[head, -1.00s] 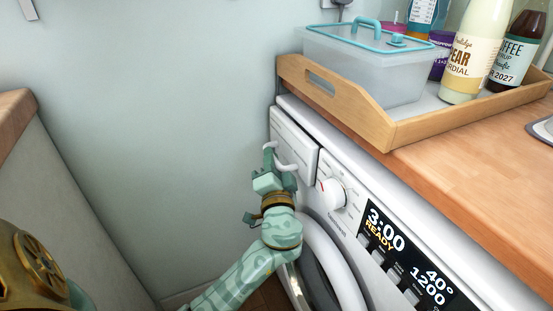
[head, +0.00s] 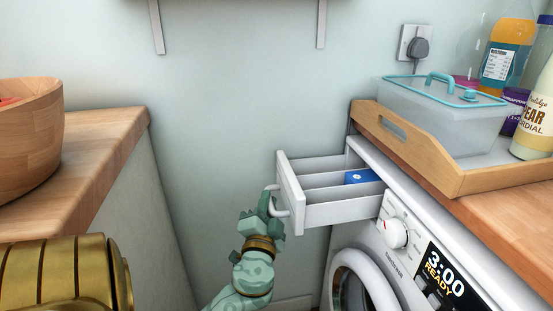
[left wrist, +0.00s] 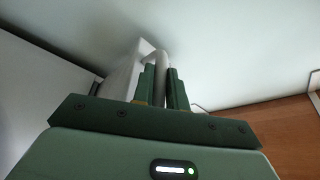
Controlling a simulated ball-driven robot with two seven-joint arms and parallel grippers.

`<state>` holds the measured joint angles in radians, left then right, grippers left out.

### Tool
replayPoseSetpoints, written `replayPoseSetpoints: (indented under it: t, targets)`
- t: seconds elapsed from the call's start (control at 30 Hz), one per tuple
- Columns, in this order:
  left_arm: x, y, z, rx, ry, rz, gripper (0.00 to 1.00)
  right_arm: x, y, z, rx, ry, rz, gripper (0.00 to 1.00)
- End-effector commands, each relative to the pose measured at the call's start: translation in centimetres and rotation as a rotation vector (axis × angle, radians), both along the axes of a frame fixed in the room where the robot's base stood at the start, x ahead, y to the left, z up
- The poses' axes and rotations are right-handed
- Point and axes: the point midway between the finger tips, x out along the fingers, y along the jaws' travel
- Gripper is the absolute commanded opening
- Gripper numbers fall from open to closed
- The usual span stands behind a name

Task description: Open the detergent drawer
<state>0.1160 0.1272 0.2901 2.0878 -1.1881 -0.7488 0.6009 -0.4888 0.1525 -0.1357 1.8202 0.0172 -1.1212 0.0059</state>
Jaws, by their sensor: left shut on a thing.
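The white detergent drawer (head: 345,209) stands pulled out from the upper left of the washing machine front. Its inside compartments show from above, and a small blue thing (head: 362,176) lies in it toward the machine. My left gripper (head: 270,203) is at the drawer's front, shut on its white handle (head: 282,213). In the left wrist view the two green fingers (left wrist: 164,85) close around the pale handle bar (left wrist: 161,62). The right gripper is not in view.
The washing machine's knob (head: 396,233) and display (head: 444,275) are right of the drawer. A wooden tray (head: 440,165) with a lidded plastic box (head: 440,120) and bottles stands on the worktop above. A wooden counter (head: 95,150) with a bowl (head: 30,135) is at the left.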

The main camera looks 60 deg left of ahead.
Motion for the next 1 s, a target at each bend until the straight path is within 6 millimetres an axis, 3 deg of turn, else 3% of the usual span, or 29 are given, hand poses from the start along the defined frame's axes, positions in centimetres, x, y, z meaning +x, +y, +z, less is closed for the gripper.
replayPoseSetpoints:
  t: [0.23,0.27,0.3,0.33,0.67,1.0]
  targets:
    - [0.0,-0.1,-0.2,-0.005,0.003,-0.002,0.00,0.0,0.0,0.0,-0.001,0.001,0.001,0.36]
    - [0.0,-0.1,-0.2,-0.005,0.003,-0.002,0.23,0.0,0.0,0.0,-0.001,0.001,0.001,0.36]
    - [0.0,-0.1,-0.2,-0.004,0.003,-0.002,0.34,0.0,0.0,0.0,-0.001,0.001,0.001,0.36]
    - [0.0,-0.1,-0.2,-0.004,0.003,-0.002,0.36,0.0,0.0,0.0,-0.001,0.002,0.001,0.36]
    - [-0.3,-0.4,-0.2,-0.005,0.002,-0.001,0.36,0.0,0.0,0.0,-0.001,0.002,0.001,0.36]
    - [-4.8,-5.5,-1.9,-0.006,0.007,0.000,0.36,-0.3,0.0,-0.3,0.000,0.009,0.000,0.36]
